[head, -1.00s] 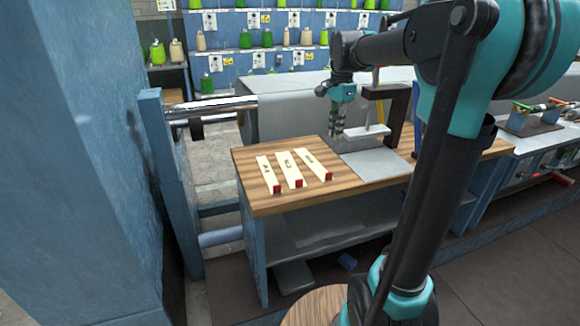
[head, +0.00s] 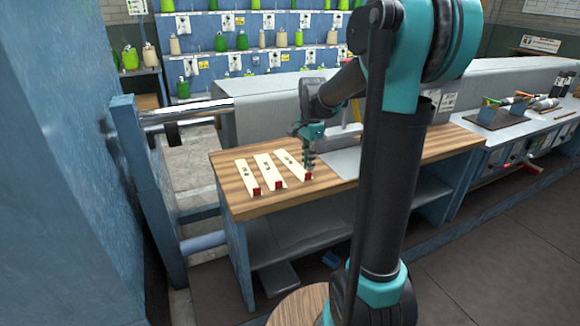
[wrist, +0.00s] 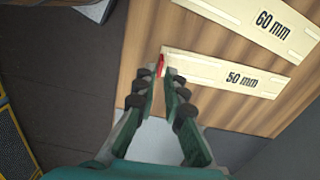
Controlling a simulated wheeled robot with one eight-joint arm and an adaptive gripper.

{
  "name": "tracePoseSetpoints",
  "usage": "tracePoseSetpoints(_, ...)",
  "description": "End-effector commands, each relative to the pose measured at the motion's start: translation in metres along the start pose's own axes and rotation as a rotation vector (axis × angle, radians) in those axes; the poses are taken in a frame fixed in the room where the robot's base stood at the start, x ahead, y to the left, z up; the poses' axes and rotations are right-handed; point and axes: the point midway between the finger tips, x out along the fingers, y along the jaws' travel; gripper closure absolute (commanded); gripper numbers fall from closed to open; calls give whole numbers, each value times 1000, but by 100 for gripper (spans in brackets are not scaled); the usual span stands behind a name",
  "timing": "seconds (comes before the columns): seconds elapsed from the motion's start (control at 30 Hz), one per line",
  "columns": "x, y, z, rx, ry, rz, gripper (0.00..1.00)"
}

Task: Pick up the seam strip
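Three flat cream strips with red ends lie on the wooden table: a left one (head: 245,174), a middle one (head: 267,168) and a right one (head: 288,161). In the wrist view the nearest strip reads "50 mm" (wrist: 240,79) and another reads "60 mm" (wrist: 270,24). My gripper (head: 309,167) is over the red end of the right strip. In the wrist view my gripper (wrist: 163,74) is open, with the 50 mm strip's red end at the gap between its fingertips. I cannot tell whether they touch it.
The wooden table top (head: 228,205) has bare room around the strips. A grey plate (head: 340,163) lies to the right of the strips. A metal roller (head: 185,110) is at the left, and shelves of green and tan cones (head: 240,40) stand behind.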

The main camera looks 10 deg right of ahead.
Motion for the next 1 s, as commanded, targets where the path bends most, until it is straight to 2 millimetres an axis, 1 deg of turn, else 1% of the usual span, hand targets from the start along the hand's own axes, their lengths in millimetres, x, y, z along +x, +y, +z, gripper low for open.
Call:
tracePoseSetpoints(0.2, 31, -2, -2, 0, 0, 0, 90)
tracePoseSetpoints(0.33, 43, -2, -2, 0, 0, 0, 90)
tracePoseSetpoints(0.6, 46, -1, -2, 0, 0, 0, 90)
tracePoseSetpoints(0.7, 46, -1, -2, 0, 0, 0, 100)
tracePoseSetpoints(1.0, 45, -1, -2, 0, 0, 0, 100)
